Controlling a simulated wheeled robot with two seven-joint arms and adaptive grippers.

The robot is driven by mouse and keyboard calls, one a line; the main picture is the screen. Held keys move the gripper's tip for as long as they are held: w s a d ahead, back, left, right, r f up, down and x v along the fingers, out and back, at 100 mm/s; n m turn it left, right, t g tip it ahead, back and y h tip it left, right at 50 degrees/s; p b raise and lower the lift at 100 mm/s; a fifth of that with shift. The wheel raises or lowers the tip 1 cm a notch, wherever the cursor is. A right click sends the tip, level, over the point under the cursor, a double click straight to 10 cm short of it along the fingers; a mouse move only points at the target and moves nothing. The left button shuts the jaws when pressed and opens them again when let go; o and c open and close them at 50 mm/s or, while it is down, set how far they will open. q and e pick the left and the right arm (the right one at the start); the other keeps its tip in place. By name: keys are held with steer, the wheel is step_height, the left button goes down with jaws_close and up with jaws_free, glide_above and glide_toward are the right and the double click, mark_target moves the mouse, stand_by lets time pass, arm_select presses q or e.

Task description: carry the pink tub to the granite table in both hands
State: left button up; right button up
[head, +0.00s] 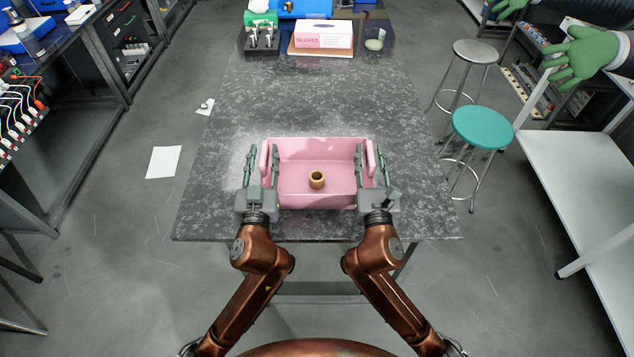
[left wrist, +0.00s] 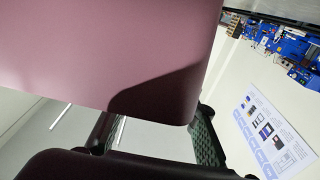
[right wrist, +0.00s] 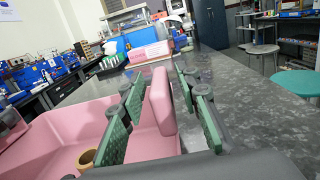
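The pink tub (head: 313,200) is over the near middle of the granite table (head: 225,190), appearing to rest level on it. A small tan hollow cylinder (head: 317,179) stands inside; it also shows in the right wrist view (right wrist: 86,160). My left gripper (head: 262,163) is open, its fingers on either side of the tub's left wall. My right gripper (head: 371,165) is open around the right wall; the right wrist view shows gaps between the green pads and the pink wall (right wrist: 161,100). In the left wrist view the tub (left wrist: 120,50) fills much of the picture.
At the table's far end are a gloves box (head: 323,35), a green-and-grey rack (head: 262,32) and a clear jar (head: 375,40). The granite between them and the tub is clear. A teal stool (head: 481,127) and a metal stool (head: 475,52) stand to the right. Paper (head: 163,162) lies on the floor at left.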

steer(key=shift+s, duration=0.1)
arm_select(q)
steer(key=s+f, duration=0.1)
steer(key=s, duration=1)
steer(key=shift+s, duration=0.4)
arm_select(e)
steer(key=s+f, duration=0.1)
steer(key=s, duration=1)
steer(key=shift+s, duration=0.35)
